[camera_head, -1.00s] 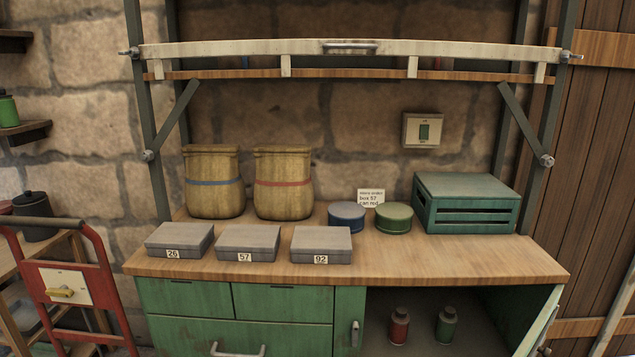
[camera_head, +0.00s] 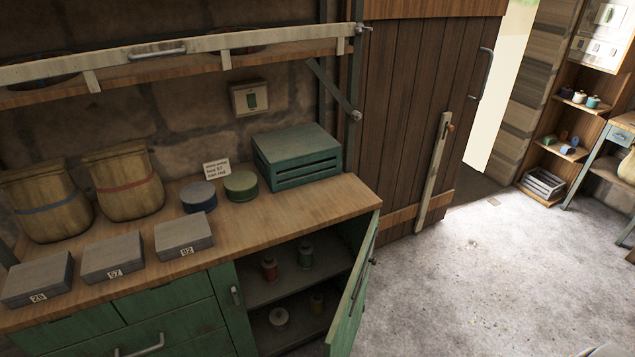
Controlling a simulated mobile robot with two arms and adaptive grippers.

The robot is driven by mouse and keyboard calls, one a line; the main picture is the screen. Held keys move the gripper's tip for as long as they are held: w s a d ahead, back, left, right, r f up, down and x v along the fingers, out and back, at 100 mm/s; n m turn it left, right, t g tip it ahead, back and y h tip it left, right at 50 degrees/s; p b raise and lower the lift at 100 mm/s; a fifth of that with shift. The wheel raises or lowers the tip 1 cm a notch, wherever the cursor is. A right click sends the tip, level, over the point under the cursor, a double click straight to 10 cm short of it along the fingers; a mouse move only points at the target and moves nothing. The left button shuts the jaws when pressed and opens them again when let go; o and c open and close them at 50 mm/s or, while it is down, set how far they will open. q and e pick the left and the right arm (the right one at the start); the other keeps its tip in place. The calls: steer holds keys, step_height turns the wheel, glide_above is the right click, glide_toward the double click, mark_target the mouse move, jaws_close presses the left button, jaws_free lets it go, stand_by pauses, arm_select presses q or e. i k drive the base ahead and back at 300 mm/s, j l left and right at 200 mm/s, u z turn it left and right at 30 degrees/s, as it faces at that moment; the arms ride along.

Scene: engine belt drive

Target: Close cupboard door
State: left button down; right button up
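The green cupboard door (camera_head: 352,297) stands open at the right side of the workbench cupboard and swings out toward the floor. A metal handle (camera_head: 362,280) is on its outer face. Neither of my grippers shows clearly in the head view.
The worktop (camera_head: 300,208) holds grey boxes, sacks, two round tins and a green crate (camera_head: 297,158). A brown wooden door (camera_head: 415,110) stands behind. The concrete floor (camera_head: 480,270) to the right of the cupboard is clear.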

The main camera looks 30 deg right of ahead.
mark_target(339, 340)
steer(key=i+l+z, duration=0.1)
steer(key=l+z, duration=0.15)
steer(key=z, duration=0.25)
steer(key=i+l+z, duration=0.1)
steer(key=z, duration=0.35)
steer(key=i+l, duration=0.05)
steer(key=l, duration=0.05)
